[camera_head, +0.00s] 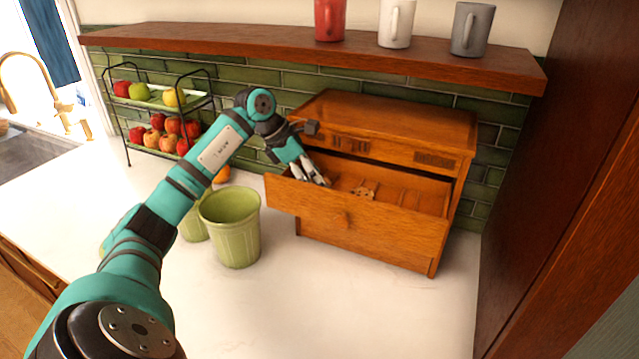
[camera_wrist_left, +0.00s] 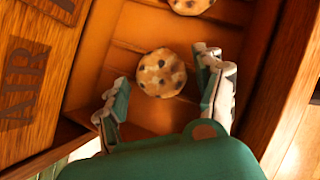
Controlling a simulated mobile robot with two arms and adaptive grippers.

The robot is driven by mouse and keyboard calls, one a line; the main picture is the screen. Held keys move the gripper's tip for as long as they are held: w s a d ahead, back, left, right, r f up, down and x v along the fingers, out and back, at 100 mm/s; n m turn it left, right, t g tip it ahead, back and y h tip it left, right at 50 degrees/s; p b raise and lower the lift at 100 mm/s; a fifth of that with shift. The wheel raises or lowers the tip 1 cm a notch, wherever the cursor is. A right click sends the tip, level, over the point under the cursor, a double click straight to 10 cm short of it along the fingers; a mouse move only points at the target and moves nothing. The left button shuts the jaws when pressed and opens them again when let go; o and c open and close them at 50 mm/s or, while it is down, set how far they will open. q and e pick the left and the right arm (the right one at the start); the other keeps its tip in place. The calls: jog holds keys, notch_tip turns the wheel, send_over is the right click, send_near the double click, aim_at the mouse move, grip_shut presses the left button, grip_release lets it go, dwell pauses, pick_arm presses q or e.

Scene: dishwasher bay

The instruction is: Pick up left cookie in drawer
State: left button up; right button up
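The wooden drawer (camera_head: 345,211) is pulled open from the wooden box (camera_head: 400,118) on the counter. My left gripper (camera_head: 316,181) reaches down into the left part of the drawer. In the left wrist view the gripper (camera_wrist_left: 163,100) is open, with one finger on either side of a round chocolate-chip cookie (camera_wrist_left: 161,73). The cookie lies just beyond the fingertips, and I see no grip on it. A second cookie (camera_wrist_left: 190,4) is cut off by the top edge there. In the head view a cookie (camera_head: 363,192) lies near the drawer's middle; the left one is mostly hidden by the gripper.
Green cups (camera_head: 231,228) stand left of the drawer, under my left arm. A two-tier fruit rack (camera_head: 160,105) stands at the back left. A shelf (camera_head: 290,54) with mugs (camera_head: 397,22) hangs above the box. The front counter (camera_head: 330,310) is clear.

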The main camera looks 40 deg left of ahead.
pick_arm(q)
jog(key=c, duration=0.4)
